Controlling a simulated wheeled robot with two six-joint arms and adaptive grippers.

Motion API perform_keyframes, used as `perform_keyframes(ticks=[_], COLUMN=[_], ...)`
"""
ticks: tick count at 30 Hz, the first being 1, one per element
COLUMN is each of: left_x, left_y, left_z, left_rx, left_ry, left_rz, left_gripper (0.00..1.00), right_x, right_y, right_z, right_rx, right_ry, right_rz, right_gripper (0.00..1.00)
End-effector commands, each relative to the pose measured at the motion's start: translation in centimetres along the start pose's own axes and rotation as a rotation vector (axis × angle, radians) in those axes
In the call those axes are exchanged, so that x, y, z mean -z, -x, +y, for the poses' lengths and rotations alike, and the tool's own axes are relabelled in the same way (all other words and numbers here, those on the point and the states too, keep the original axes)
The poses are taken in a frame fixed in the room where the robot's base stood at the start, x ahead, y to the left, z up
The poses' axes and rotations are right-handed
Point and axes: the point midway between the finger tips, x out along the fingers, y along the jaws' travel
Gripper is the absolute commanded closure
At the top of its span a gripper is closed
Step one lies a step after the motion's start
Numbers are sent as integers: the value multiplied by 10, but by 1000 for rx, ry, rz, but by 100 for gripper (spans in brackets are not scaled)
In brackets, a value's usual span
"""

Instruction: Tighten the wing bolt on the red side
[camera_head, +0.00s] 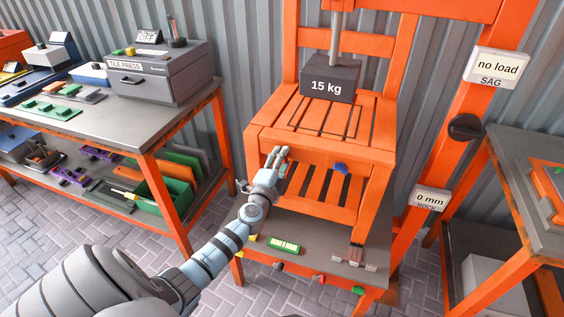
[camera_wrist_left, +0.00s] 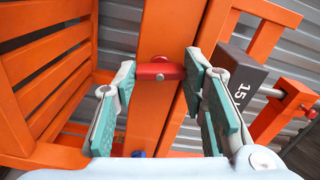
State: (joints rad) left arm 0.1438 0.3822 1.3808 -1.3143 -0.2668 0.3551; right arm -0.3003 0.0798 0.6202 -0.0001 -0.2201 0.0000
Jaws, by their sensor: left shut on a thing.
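The orange slatted chair (camera_head: 258,135) stands in the rig with a dark 15 kg weight (camera_head: 330,78) on its seat. The red wing bolt (camera_wrist_left: 160,71) sits on the chair's orange rail in the left wrist view; the gripper hides it in the head view. My left gripper (camera_head: 279,157) is at the left part of the front rail. In the left wrist view its teal-padded fingers (camera_wrist_left: 158,82) are on both sides of the red wing bolt, shut on it. A blue wing bolt (camera_head: 341,168) is on the same rail, to the right. My right gripper is not in view.
A grey bench (camera_head: 130,115) with a tile press (camera_head: 160,75) stands left, another table (camera_head: 530,200) right. Signs read "no load" SAG (camera_head: 497,68) and "0 mm" (camera_head: 430,199). A low grey shelf (camera_head: 315,232) under the chair holds a green level (camera_head: 285,245).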

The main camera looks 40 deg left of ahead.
Motion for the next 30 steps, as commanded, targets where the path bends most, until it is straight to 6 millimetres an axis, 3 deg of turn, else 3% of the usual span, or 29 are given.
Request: perform_keyframes(ticks=[30], left_x=[-1], left_y=[1], left_z=[1], left_rx=[-4], left_ry=[-963], left_rz=[0], left_gripper=[90], right_x=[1], right_y=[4], right_z=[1], right_rx=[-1], right_ry=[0], right_rz=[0], right_gripper=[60])
